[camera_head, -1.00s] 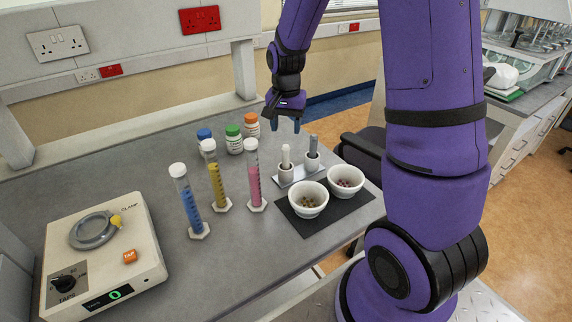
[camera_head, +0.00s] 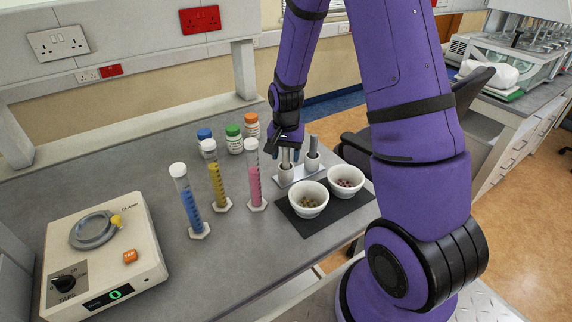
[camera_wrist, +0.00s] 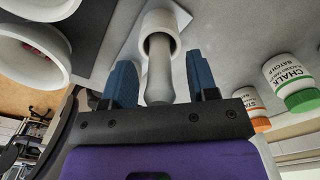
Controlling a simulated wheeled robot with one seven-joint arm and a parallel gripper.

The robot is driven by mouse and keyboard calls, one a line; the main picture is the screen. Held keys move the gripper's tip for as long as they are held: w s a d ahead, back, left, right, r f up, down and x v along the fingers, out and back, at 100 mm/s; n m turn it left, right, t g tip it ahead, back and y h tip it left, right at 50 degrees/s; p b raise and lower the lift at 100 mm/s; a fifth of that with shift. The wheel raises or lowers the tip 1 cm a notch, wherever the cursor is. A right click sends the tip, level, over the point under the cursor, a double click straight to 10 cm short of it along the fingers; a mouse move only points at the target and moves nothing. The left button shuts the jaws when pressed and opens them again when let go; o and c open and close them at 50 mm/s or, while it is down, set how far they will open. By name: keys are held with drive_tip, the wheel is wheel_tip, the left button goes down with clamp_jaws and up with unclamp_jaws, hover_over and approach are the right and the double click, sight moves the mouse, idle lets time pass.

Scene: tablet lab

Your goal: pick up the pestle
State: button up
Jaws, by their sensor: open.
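A pale pestle (camera_wrist: 159,76) stands in a white round holder (camera_wrist: 160,22) in the wrist view. The pestle also shows partly in the head view (camera_head: 285,157), its top hidden by my gripper. My gripper (camera_wrist: 162,78) is open, with one blue finger on each side of the pestle and visible gaps between. A second, grey pestle (camera_head: 313,144) stands in the neighbouring holder to the right on the same light plate (camera_head: 303,180).
Two white mortars (camera_head: 308,199) (camera_head: 346,181) with small pellets sit on a dark mat (camera_head: 318,225). Measuring cylinders (camera_head: 254,178) stand to the left. Capped bottles (camera_head: 234,140) stand behind them. A tapping machine (camera_head: 100,250) is at the far left.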

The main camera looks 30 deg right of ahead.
clamp_jaws()
